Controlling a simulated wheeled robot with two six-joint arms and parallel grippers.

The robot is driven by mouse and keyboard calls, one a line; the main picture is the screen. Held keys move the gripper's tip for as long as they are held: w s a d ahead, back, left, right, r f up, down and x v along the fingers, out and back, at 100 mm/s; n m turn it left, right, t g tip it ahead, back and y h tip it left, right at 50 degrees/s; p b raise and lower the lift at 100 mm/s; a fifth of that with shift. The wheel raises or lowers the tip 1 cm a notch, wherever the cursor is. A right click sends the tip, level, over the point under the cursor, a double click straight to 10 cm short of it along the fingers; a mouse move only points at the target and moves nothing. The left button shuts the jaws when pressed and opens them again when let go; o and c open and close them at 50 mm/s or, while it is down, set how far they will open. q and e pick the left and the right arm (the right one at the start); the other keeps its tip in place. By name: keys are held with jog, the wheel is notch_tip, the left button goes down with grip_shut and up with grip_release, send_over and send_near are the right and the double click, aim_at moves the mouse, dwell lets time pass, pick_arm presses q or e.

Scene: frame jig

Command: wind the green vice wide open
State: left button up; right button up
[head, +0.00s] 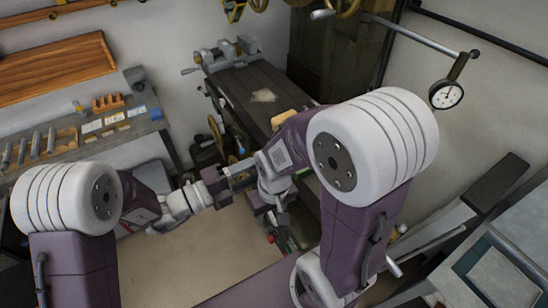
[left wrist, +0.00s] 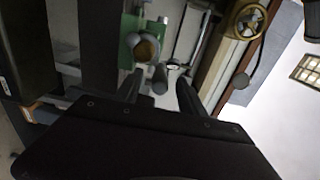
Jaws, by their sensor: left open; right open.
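The green vice (left wrist: 135,42) shows in the left wrist view as a green body with a round brownish part at its front. A dark grey rounded bar end (left wrist: 160,78) stands in front of it, between the fingers in the picture; I cannot tell whether it belongs to the vice. My left gripper (left wrist: 160,88) is open, with a finger on each side of that bar end and no visible contact. In the head view my left gripper (head: 242,177) reaches in from the left. My right gripper (head: 274,222) is open and points downward close by. My right arm hides most of the vice there.
A dark workbench (head: 250,92) with a grey machine vice stands behind. A side bench (head: 110,128) with tools and trays is at the left. A dial gauge (head: 447,95) hangs from a rod at upper right. Bare floor (head: 190,245) lies between my arms.

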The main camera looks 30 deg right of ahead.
pick_arm(q)
jog(key=shift+d, duration=0.45)
jog(key=shift+w, duration=0.1)
grip_shut()
dwell(0.5)
